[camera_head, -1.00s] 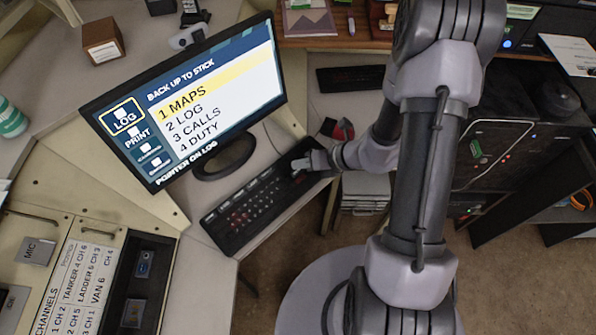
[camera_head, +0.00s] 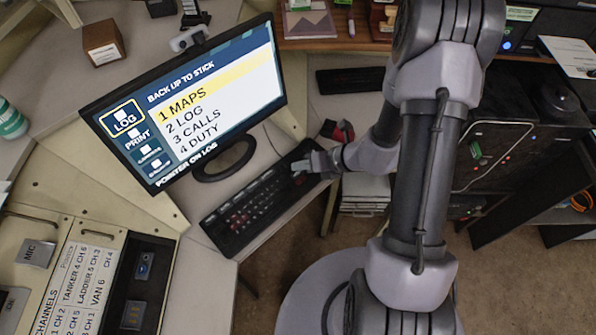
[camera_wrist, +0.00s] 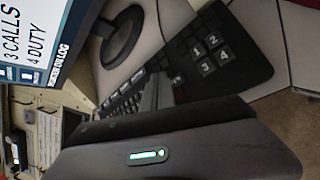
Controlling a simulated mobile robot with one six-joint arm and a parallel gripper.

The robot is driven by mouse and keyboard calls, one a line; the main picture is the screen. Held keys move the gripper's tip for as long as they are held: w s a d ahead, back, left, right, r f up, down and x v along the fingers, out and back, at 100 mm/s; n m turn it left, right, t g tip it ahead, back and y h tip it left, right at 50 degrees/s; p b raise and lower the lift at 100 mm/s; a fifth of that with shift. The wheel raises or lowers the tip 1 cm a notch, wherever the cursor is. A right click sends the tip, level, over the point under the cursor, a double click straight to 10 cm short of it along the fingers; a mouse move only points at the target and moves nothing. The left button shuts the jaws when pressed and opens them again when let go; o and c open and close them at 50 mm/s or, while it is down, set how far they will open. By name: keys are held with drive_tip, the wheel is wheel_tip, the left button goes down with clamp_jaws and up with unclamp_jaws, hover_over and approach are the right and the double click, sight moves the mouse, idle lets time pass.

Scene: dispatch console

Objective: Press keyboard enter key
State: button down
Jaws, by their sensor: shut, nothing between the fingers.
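A black keyboard (camera_head: 246,214) lies on the desk below the monitor, running diagonally from lower left to upper right. My gripper (camera_head: 300,166) is over its right part, near the number pad. In the wrist view the closed fingers (camera_wrist: 152,96) reach toward the keys of the keyboard (camera_wrist: 240,62), with number pad keys 1, 2, 3 and 4 in plain sight to the right. The enter key cannot be made out; the fingers cover part of the keys. I cannot tell whether the fingertips touch a key.
The monitor (camera_head: 190,100) stands behind the keyboard and shows a menu with "1 MAPS" highlighted; its round base (camera_head: 222,160) is close to the keyboard. A red and black item (camera_head: 338,130) lies beyond my gripper. A second keyboard (camera_head: 350,80) lies farther back.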

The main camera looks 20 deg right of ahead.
sight(301, 175)
drive_tip(key=shift+f, duration=0.1)
idle(0.7)
drive_tip(key=shift+f+b, duration=0.35)
drive_tip(key=shift+b, duration=0.05)
drive_tip(key=shift+f+b, duration=0.3)
drive_tip(key=shift+f, duration=0.05)
idle(0.5)
drive_tip(key=shift+r+p, duration=0.65)
drive_tip(key=shift+r, duration=0.15)
drive_tip(key=shift+r, duration=0.1)
wheel_tip(301, 175, up, 5)
drive_tip(key=p, duration=0.4)
idle(0.6)
